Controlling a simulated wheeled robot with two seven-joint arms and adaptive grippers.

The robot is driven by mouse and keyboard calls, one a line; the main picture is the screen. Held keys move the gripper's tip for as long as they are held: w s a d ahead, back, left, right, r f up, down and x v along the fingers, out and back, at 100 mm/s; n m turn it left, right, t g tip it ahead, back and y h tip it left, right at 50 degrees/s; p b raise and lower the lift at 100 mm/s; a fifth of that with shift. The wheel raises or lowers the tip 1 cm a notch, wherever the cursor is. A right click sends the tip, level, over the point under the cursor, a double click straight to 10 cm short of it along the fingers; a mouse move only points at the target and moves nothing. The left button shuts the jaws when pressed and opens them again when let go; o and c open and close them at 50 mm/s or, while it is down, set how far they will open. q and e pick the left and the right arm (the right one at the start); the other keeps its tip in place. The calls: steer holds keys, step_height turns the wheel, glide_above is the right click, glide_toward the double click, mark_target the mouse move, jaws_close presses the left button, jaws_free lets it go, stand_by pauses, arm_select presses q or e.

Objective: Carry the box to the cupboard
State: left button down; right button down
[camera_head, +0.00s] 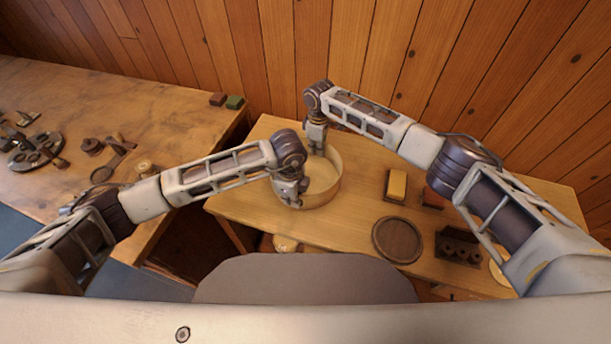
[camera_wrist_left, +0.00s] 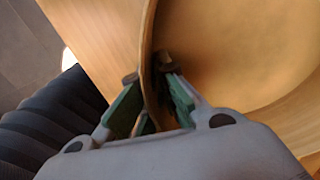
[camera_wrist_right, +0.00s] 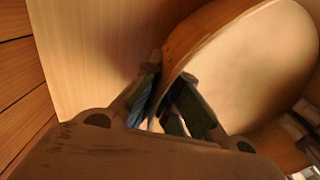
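The box is a round, pale wooden open tub (camera_head: 323,185), seen at the left end of a light wooden unit (camera_head: 262,222). I cannot tell whether it rests on the top or hangs just above it. My left gripper (camera_head: 292,200) is at its near-left rim; in the left wrist view the green-padded fingers (camera_wrist_left: 152,92) close around the box wall (camera_wrist_left: 148,45). My right gripper (camera_head: 316,148) is at the far rim; in the right wrist view its fingers (camera_wrist_right: 168,85) pinch the wall (camera_wrist_right: 200,42). I cannot make out which furniture is the cupboard.
Right of the box are a yellow block in a holder (camera_head: 396,185), a round dark plate (camera_head: 397,240) and a dark rack (camera_head: 458,247). A workbench (camera_head: 120,100) with scattered turned parts stands at left, across a gap. A plank wall (camera_head: 440,60) closes the back.

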arm_select(q)
steer(key=shift+r, duration=0.2)
arm_select(e)
steer(key=shift+r, duration=0.2)
